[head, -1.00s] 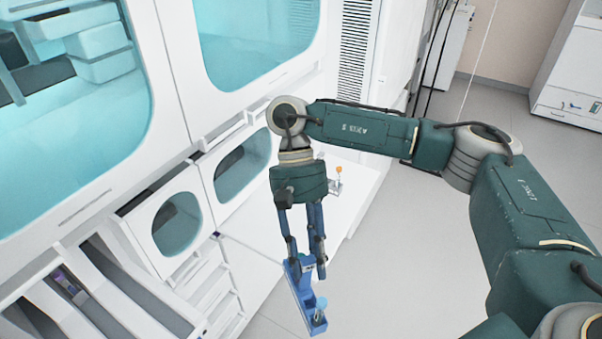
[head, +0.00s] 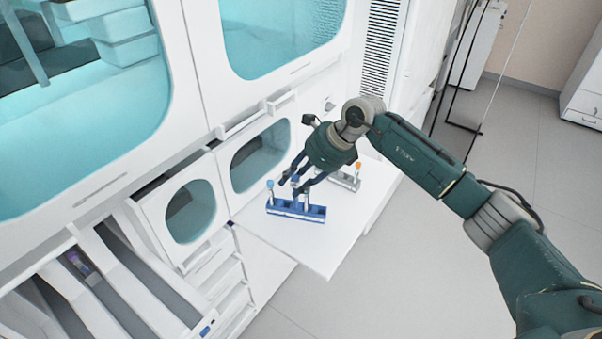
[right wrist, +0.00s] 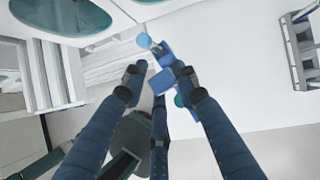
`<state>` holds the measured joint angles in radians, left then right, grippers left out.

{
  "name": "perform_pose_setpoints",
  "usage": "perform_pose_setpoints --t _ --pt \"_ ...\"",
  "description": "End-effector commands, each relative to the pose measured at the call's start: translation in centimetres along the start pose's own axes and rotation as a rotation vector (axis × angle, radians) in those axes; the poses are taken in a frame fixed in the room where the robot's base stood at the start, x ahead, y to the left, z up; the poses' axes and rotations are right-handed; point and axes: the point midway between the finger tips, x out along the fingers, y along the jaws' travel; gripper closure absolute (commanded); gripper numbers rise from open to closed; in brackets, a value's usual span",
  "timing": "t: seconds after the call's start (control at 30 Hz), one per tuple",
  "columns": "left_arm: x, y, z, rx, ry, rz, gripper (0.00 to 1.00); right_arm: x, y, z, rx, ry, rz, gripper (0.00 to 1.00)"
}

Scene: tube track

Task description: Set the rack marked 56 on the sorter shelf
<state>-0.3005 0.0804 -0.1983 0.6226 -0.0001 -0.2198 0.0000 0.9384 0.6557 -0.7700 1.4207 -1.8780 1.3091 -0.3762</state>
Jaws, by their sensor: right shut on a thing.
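My right gripper (head: 300,184) is shut on a blue rack (head: 312,213). The rack holds a blue-capped tube (head: 270,190) at its left end and a pale tube at its right end. The rack is level over the white shelf (head: 335,245); I cannot tell whether it touches. No number is legible on it. In the right wrist view my gripper fingers (right wrist: 160,85) close around the blue rack (right wrist: 161,81), with a blue cap (right wrist: 143,40) above and a green cap (right wrist: 180,100) below. My left gripper is out of view.
A grey rack with an orange-capped tube (head: 358,160) stands on the shelf behind my right gripper; a grey rack (right wrist: 298,50) shows at the right wrist view's right. A white cabinet wall with windows (head: 260,156) borders the shelf. The shelf's front part is clear.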

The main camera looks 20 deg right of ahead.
Motion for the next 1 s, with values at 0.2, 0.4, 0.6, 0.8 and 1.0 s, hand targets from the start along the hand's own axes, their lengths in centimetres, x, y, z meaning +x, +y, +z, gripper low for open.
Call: perform_pose_setpoints --t 0.2,0.4,0.6,0.8,1.0 --pt "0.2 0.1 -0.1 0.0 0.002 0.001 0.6 0.4 -3.4 0.1 0.229 -0.013 -0.14 1.0" --pt "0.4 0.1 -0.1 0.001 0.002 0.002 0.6 0.6 -4.2 -0.2 0.282 -0.016 -0.17 1.0" --pt "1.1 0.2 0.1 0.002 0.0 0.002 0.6 1.6 -4.2 -0.9 0.281 -0.014 -0.168 1.0" --pt "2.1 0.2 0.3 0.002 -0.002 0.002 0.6 3.1 -4.2 -1.8 0.279 -0.014 -0.168 1.0" --pt "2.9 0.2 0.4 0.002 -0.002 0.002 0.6 4.4 -4.3 -2.6 0.279 -0.014 -0.168 1.0"
